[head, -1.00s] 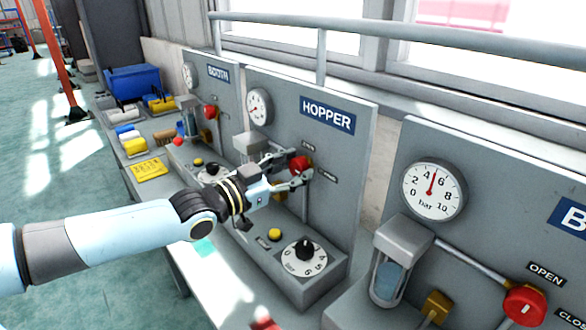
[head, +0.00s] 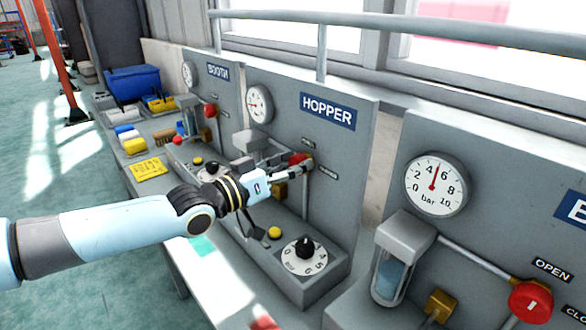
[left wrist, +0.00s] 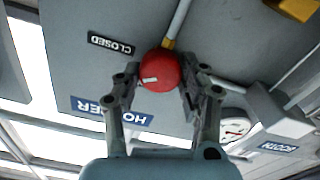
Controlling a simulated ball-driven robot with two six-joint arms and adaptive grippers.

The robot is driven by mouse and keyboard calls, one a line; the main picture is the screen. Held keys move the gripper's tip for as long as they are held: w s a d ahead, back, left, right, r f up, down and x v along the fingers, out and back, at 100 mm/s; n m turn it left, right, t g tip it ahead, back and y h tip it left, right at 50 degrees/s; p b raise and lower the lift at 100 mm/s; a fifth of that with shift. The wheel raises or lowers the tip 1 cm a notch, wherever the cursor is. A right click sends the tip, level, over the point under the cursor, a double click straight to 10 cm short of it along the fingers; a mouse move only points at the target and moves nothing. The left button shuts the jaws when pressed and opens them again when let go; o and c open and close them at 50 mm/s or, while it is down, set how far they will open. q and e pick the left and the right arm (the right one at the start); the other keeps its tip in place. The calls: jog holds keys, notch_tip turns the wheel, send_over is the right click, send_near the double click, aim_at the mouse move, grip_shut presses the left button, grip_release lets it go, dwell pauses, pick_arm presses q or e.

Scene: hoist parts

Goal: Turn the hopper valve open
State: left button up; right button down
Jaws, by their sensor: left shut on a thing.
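The hopper valve is a round red knob (head: 297,158) on the grey panel under the HOPPER sign (head: 327,111). My left gripper (head: 304,168) is shut on the knob, one finger on each side, and partly hides it in the head view. In the left wrist view the red knob (left wrist: 160,72) sits between the fingertips of my left gripper (left wrist: 162,84). A short white mark shows on the knob's left side there. The CLOSED label (left wrist: 110,44) is up and left of the knob; I cannot make out an OPEN label in that view.
The hopper gauge (head: 259,104) is left of the sign. A black dial (head: 304,250) and yellow button (head: 274,232) are below. The BOOTH panel (head: 216,85) stands behind; another panel with a gauge (head: 436,185) and red valve (head: 530,301) is at right.

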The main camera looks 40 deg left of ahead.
pick_arm(q)
jog(key=n+b, duration=0.3)
jog(key=n, duration=0.9)
jog(key=shift+a+f, duration=0.1)
jog(key=shift+f, duration=0.05)
dwell(0.6)
jog(key=o, duration=1.2)
jog(key=s, duration=0.8)
jog(key=s+a, duration=0.1)
jog(key=s, duration=0.3)
